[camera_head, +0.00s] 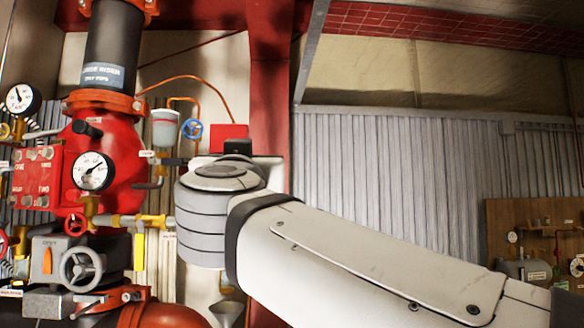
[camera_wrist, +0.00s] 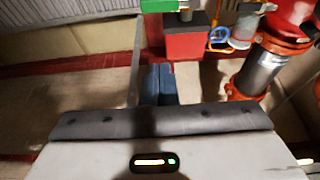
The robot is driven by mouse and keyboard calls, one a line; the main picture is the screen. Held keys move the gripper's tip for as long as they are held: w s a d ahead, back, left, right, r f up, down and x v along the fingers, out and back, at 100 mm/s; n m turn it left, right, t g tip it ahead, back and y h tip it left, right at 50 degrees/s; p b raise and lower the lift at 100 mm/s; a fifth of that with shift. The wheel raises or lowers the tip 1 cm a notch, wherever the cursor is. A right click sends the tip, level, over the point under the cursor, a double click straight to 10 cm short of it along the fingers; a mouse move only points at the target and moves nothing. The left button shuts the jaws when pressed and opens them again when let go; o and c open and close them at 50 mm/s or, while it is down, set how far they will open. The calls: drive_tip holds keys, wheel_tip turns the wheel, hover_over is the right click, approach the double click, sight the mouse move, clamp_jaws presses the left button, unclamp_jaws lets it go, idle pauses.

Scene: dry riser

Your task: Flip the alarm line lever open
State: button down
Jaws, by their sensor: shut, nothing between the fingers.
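My gripper (camera_wrist: 159,84) shows in the wrist view as two blue-grey fingers side by side, shut and empty. A red box (camera_wrist: 196,44) is beyond the fingertips, slightly right. In the head view my arm's wrist hides the gripper. There the red riser valve (camera_head: 120,150) stands at the left, with small fittings and tags. A yellow lever (camera_head: 139,252) hangs downward below a yellow pipe; a dark-handled lever (camera_head: 148,185) sits above it. Their tags are too small to read, so I cannot tell which is the alarm line lever.
A blue handwheel (camera_head: 192,128) is beside the red box (camera_head: 229,136). Gauges (camera_head: 93,171) and a grey handwheel (camera_head: 82,268) crowd the left. A red column (camera_head: 271,90) rises behind my arm. A corrugated wall (camera_head: 390,160) lies behind; a brown board (camera_head: 535,235) is at far right.

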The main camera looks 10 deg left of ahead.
drive_tip(key=w+a+f, duration=0.1)
drive_tip(key=w, duration=0.6)
drive_tip(key=shift+w+a+f, duration=0.25)
drive_tip(key=shift+a, duration=0.15)
